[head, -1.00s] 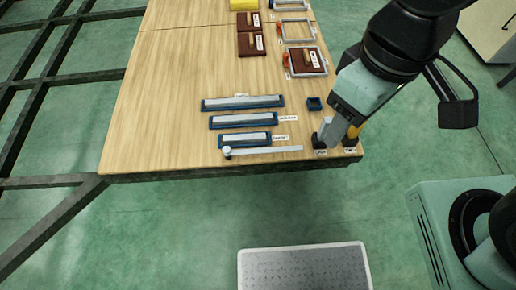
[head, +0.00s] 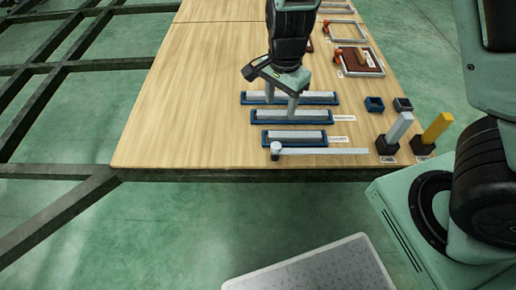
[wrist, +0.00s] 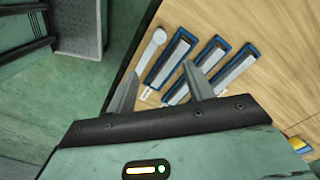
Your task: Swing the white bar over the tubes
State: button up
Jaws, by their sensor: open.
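The white bar (head: 325,151) lies along the table's front edge, in front of the tubes. Its round knob (head: 276,147) is at its left end. Three pale grey tubes lie in blue trays behind it: a short front one (head: 295,134), a middle one (head: 290,116) and a long back one (head: 318,97). The bar is beside the tubes, not over them. My gripper (head: 281,98) is open and empty above the trays.
A grey block (head: 400,127) and a yellow block (head: 437,127) stand in black holders right of the bar's end. Small dark blue boxes (head: 374,104) sit behind them. Framed panels (head: 358,62) lie at the back right. The left of the wooden table (head: 190,110) is clear.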

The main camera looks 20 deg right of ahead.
aim_at(276, 145)
notch_tip(276, 145, down, 17)
jog(key=b, duration=0.7)
jog(key=shift+f+b, duration=0.1)
jog(key=shift+b, duration=0.25)
grip_shut()
